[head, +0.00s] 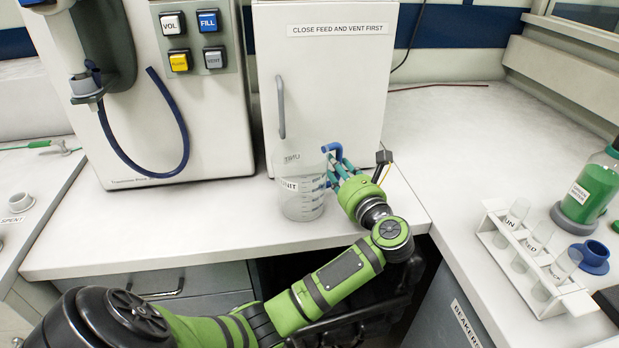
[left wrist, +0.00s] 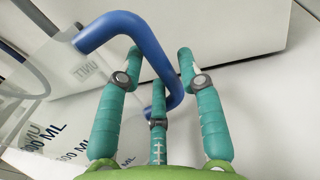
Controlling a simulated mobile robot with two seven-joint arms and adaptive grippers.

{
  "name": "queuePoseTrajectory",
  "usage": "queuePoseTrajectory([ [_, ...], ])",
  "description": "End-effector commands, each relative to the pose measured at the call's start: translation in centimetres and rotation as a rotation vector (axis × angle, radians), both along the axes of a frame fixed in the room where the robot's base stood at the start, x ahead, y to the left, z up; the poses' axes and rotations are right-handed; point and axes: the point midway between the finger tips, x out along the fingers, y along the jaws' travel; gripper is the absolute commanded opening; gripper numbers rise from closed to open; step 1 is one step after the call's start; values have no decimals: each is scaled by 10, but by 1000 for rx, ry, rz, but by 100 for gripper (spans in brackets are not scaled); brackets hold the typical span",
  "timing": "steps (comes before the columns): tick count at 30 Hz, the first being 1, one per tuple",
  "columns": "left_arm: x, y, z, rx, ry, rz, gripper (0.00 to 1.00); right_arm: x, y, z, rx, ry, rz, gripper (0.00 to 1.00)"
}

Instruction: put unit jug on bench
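The clear unit jug (head: 303,205) has a printed scale, a label and a blue handle (head: 331,148). In the head view it appears to stand upright on the white bench (head: 230,228), in front of a white door. In the left wrist view its clear wall fills the left side, and the blue handle (left wrist: 150,52) runs between my fingers. My left gripper (head: 343,170) is at the handle side, to the right of the jug. Its teal fingers (left wrist: 158,85) look straight and spread around the handle, not closed on it. My right gripper is not in view.
The door (head: 330,75) stands close behind the jug. A machine with buttons and a blue hose (head: 186,150) stands to the left. A tube rack (head: 540,265) and a green bottle (head: 590,190) are at right. Bare bench lies left of the jug and at the back right.

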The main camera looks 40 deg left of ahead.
Motion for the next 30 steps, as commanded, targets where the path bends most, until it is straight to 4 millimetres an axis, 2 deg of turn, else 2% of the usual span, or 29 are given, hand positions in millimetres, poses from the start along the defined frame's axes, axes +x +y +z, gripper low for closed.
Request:
queuePoseTrajectory([
  [1, 0, 0, 0, 0, 0, 0, 37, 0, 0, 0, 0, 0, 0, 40],
  [3, 0, 0, 0, 0, 0, 0, 9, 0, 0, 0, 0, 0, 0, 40],
  [4, 0, 0, 0, 0, 0, 0, 0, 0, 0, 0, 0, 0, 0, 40],
  [20, 0, -1, 5, -1, -3, 0, 0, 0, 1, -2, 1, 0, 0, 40],
  [23, 0, -1, 14, -3, -5, 0, 0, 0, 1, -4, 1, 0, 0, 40],
  [28, 0, -2, 43, -4, -8, -1, 0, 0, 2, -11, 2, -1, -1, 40],
  [30, 1, -21, 49, -6, -6, -6, 0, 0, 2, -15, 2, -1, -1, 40],
])
